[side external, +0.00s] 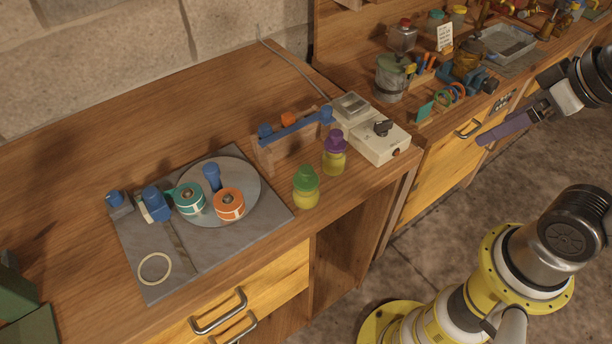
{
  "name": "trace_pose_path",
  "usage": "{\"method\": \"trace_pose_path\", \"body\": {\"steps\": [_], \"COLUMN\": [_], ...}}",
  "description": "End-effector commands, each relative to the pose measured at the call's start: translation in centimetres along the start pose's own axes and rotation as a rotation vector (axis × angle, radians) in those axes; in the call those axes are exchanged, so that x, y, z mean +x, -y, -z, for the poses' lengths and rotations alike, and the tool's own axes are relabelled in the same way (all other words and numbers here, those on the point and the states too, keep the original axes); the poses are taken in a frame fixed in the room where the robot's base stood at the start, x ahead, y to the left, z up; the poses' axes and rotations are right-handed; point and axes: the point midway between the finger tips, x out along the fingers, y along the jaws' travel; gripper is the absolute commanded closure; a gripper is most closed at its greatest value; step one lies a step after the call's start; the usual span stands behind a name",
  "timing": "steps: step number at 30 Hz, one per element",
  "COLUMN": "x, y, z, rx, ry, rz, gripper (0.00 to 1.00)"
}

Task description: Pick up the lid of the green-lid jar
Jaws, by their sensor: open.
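The green-lid jar (305,201) stands upright near the front edge of the wooden bench, in the middle of the side external view. It has a yellow-green body, and its green lid (306,178) sits on top. A similar jar with a purple lid (335,141) stands just behind it to the right. My gripper (489,139) is at the upper right, beyond the bench's right edge and well apart from the green-lid jar. It is open; its fingers overlap in this view, and I see nothing held between them.
A low wooden rack with a blue bar (297,127) stands behind the jars. A control box (378,143) is to the right. A grey mat (203,259) with a round plate, tape rolls and blue-handled tools lies to the left. The back left bench is clear.

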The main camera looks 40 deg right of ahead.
Motion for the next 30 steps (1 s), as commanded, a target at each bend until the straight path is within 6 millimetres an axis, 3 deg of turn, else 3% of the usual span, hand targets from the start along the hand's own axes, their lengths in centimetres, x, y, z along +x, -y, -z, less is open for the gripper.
{"method": "trace_pose_path", "body": {"steps": [4,7,16,20,24,30], "x": [-0.2,-1.2,-1.8,-0.1,3.0,7.6], "y": [0.2,0.9,5.8,9.2,13.2,17.0], "z": [0.0,1.4,9.3,13.3,16.4,17.7], "rx": [0.166,0.392,1.128,1.412,1.606,1.624], "ry": [0.007,0.000,0.205,0.369,0.531,0.655], "rz": [0.010,0.042,0.133,0.112,0.045,-0.037], "gripper": [0.06,0.06,0.06,0.06,0.06,0.06]}}
